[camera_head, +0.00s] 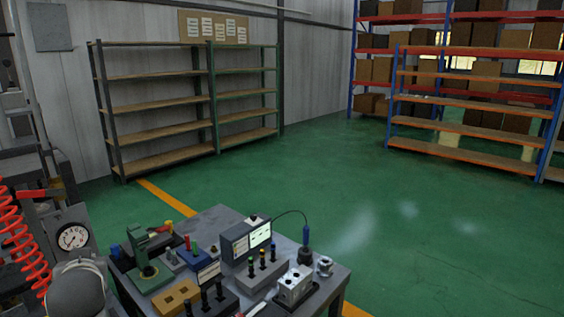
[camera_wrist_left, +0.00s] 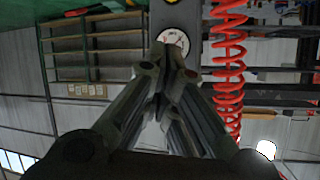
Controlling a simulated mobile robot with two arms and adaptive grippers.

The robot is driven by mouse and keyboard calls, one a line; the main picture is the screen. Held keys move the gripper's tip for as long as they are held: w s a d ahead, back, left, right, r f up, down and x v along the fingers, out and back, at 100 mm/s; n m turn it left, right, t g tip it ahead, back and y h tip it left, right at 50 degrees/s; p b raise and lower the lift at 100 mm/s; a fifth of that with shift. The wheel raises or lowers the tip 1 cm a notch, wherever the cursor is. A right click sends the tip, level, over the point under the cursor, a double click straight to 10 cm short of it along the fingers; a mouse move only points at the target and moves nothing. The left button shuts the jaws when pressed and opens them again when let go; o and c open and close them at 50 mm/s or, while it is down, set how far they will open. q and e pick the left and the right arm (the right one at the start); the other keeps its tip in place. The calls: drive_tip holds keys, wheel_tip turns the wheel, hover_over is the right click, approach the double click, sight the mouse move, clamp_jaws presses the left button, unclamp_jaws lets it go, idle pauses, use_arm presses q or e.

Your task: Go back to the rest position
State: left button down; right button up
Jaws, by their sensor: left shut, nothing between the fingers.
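My left gripper (camera_wrist_left: 168,62) fills the middle of the left wrist view, its two fingers meeting at the tips. It is shut and empty. The wrist view appears upside down, with the floor at the top. In the head view a rounded grey part (camera_head: 76,290) at the bottom left seems to be my left arm; the fingers do not show there. My right gripper is in neither view. A grey workbench (camera_head: 345,272) stands at the bottom centre. On it are a valve block (camera_head: 294,286), a small flanged part (camera_head: 325,265) and a green fixture (camera_head: 140,245).
A dial gauge (camera_head: 73,237) and a red coiled hose (camera_head: 12,235) stand close at the left; the hose also shows in the wrist view (camera_wrist_left: 228,60). A monitor box (camera_head: 236,242) sits on the bench. Empty shelves (camera_head: 160,133) line the wall. The green floor (camera_head: 430,220) is clear at right.

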use_arm(q)
drive_tip(key=s+d+f+m+h, duration=0.1)
drive_tip(key=s+d+f, duration=0.1)
drive_tip(key=f, duration=0.2)
drive_tip(key=s+d+f+m+g+h, duration=0.1)
drive_tip(key=s+d+f, duration=0.1)
drive_tip(key=f, duration=0.3)
drive_tip(key=s+d+f+m+h, duration=0.1)
drive_tip(key=s+d+f, duration=0.1)
drive_tip(key=d+f, duration=0.15)
drive_tip(key=s+d+f+m+g+h, duration=0.25)
drive_tip(key=s+d+f, duration=0.45)
drive_tip(key=s, duration=0.5)
drive_tip(key=s+d+f+m+g+h, duration=0.25)
drive_tip(key=s+d+f, duration=0.25)
drive_tip(key=s+f, duration=0.55)
wheel_tip(320, 180, down, 24)
drive_tip(key=g+b, duration=0.1)
drive_tip(key=g, duration=0.1)
drive_tip(key=s+a+f+g, duration=0.1)
drive_tip(key=s+a+f, duration=0.1)
drive_tip(key=s+f, duration=1.6)
drive_tip(key=shift+s+a+f+n+b, duration=0.2)
drive_tip(key=shift+a+f+n+b, duration=0.1)
drive_tip(key=shift+a+f+b, duration=0.15)
drive_tip(key=shift+f, duration=0.1)
